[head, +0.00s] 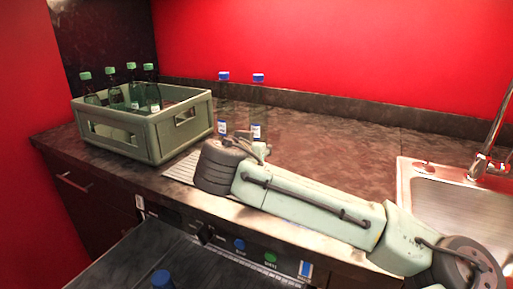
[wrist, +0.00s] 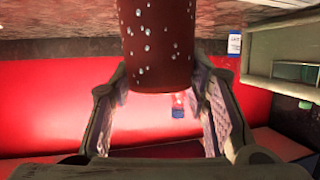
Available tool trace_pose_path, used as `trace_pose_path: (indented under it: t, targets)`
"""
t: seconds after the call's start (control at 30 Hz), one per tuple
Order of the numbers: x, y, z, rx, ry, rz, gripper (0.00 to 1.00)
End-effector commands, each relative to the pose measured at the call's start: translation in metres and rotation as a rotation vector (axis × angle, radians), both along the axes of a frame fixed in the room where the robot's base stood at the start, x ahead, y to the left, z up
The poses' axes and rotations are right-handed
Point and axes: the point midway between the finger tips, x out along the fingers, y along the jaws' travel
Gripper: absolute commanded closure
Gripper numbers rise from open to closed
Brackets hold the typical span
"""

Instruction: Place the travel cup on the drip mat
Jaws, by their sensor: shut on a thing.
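The travel cup (wrist: 157,45) is dark red with pale droplets. In the wrist view, whose picture is upside down, it stands between the fingers of my gripper (wrist: 163,88), which is shut on it. In the head view my gripper (head: 257,150) is mostly hidden behind my own wrist, and the cup is not clearly visible there. The drip mat (head: 181,169) is a pale ridged strip on the counter, right of the crate and partly covered by my wrist. Whether the cup touches the mat or the counter cannot be told.
A grey-green crate (head: 158,145) with several green-capped bottles stands left of the mat. Two blue-capped bottles (head: 223,100) (head: 258,103) stand behind my gripper. A sink (head: 440,195) is at the right.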

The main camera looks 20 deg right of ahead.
Motion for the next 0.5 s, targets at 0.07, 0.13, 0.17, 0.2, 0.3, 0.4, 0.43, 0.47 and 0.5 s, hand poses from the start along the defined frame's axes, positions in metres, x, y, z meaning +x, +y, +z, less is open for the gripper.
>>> trace_pose_path:
  t: [0.07,0.13,0.17,0.2,0.3,0.4,0.43,0.47,0.5]
  targets:
    - [-0.0007,0.0002,-0.0001,-0.001,-0.001,0.000,1.00]
    - [-0.0005,0.0002,0.0002,-0.001,-0.001,0.000,1.00]
    - [-0.0005,0.0002,0.0002,-0.001,-0.001,0.000,1.00]
    - [-0.0005,0.0002,0.0002,-0.001,-0.001,0.000,1.00]
    - [-0.0004,0.0002,-0.0018,0.001,-0.001,0.000,1.00]
    - [-0.0003,0.0004,-0.0019,0.000,0.000,0.000,0.54]
    - [-0.0003,0.0003,-0.0018,0.000,0.000,0.000,0.52]
    - [-0.0004,0.0002,-0.0018,0.000,0.000,0.000,0.50]
    - [-0.0003,0.0003,-0.0018,0.000,0.000,0.000,0.48]
